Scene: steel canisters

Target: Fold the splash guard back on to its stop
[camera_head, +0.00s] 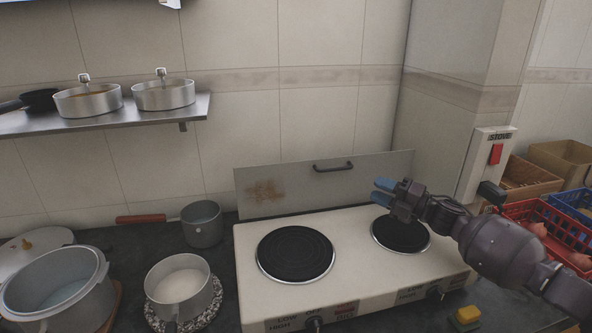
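The splash guard (290,185) is a flat grey metal panel along the back edge of the white two-plate stove (345,235). It stands up, close to the tiled wall; I cannot tell its exact tilt or whether it touches a stop. It has a dark bar handle (334,167) near its top edge and a brown stain on its left part. My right gripper (381,191) is above the right hotplate, in front of the guard's right part and below the handle's height. Its blue fingertips are apart with nothing between them. My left gripper is out of view.
A grey pot (202,224) with a red handle, a saucepan (180,287) and a large pot (58,290) stand left of the stove. A shelf (130,115) with pans hangs above. The left hotplate (296,253) is clear.

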